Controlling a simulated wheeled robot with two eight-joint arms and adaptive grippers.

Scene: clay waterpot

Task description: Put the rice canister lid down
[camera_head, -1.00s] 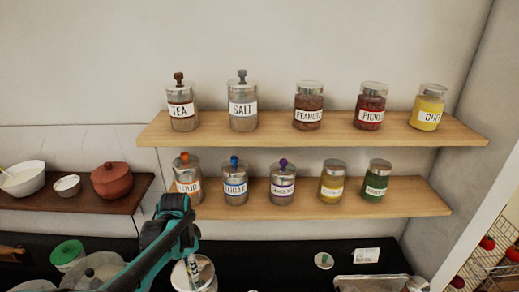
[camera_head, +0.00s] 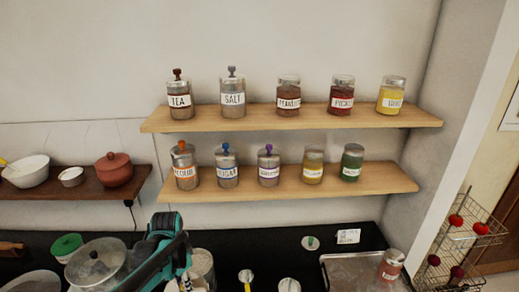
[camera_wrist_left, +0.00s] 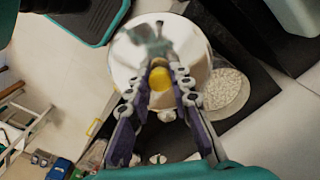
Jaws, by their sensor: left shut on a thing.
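In the left wrist view, my left gripper (camera_wrist_left: 161,90) is shut on the yellow knob of the rice canister lid (camera_wrist_left: 197,48). The lid is a pale round disc, partly covered by the fingers. The rice canister (camera_wrist_left: 226,90) shows beside the lid in that view, open with white grains inside. In the head view, the canister (camera_head: 203,264) stands on the dark counter just right of my teal left arm, partly hidden by it. My right gripper is not in view.
Two wooden shelves (camera_head: 300,117) hold labelled jars. A glass-lidded pot (camera_head: 95,262) stands left of my arm. Small round items (camera_head: 246,277) sit on the counter between.

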